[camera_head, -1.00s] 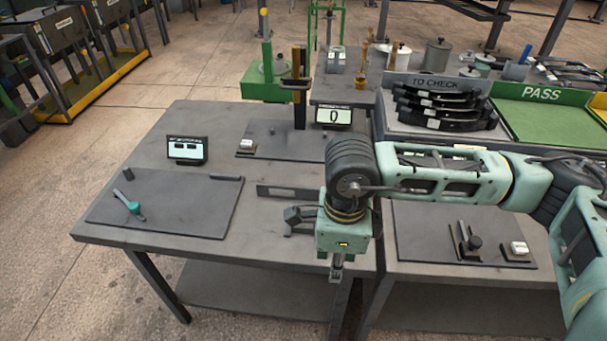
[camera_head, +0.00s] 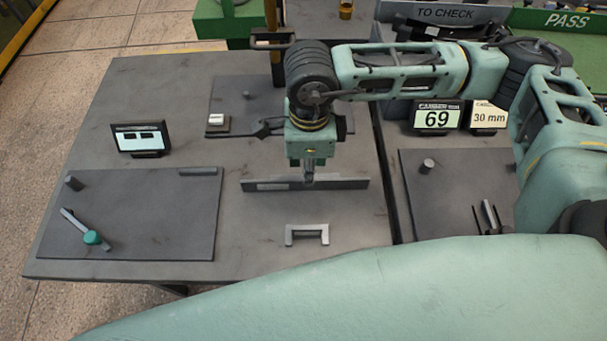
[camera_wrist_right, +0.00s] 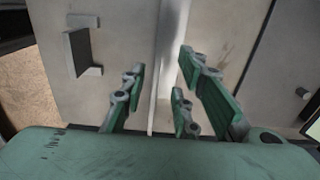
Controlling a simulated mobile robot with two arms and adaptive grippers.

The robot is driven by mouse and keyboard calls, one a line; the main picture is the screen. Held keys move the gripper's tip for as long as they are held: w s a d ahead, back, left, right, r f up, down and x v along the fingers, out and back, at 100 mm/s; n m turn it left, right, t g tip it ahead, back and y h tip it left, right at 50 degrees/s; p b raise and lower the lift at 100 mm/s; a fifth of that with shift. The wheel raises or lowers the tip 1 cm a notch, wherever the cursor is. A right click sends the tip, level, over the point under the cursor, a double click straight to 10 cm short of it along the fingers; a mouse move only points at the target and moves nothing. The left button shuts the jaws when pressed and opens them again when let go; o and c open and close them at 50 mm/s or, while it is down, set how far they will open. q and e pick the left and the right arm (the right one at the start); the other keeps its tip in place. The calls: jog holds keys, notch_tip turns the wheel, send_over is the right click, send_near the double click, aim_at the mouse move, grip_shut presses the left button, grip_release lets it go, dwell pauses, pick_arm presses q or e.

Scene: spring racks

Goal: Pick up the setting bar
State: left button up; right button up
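The setting bar appears to be the long, flat grey bar (camera_head: 345,184) on the middle of the table, with a lighter patch near its left end. My right gripper (camera_head: 308,178) points down over the middle of this bar in the head view. In the right wrist view the bar (camera_wrist_right: 171,50) runs as a pale strip toward the gap between the fingers. The right gripper's green-padded fingers (camera_wrist_right: 160,100) are apart, with nothing clamped between them. I cannot tell whether they touch the bar. My left gripper is not in view.
A small U-shaped grey bracket (camera_head: 307,230) stands in front of the bar; the right wrist view shows it too (camera_wrist_right: 80,52). A dark mat (camera_head: 150,225) with a teal-knobbed tool (camera_head: 92,238) lies left. A small display (camera_head: 140,138) stands behind it.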

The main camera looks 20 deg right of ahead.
aim_at(276, 183)
jog(key=shift+s+a+f+p, duration=0.15)
jog(key=shift+f+p, duration=0.25)
jog(key=shift+f, duration=0.15)
jog(key=shift+s+a+f+p, duration=0.15)
jog(key=shift+f+p, duration=0.2)
jog(key=shift+f, duration=0.15)
jog(key=f, duration=0.3)
jog(key=shift+w, duration=0.2)
jog(key=c, duration=0.5)
grip_shut()
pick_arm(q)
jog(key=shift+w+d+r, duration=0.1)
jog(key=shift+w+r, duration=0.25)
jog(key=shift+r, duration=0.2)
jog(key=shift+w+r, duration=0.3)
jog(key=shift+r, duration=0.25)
pick_arm(e)
jog(key=shift+a+r, duration=0.1)
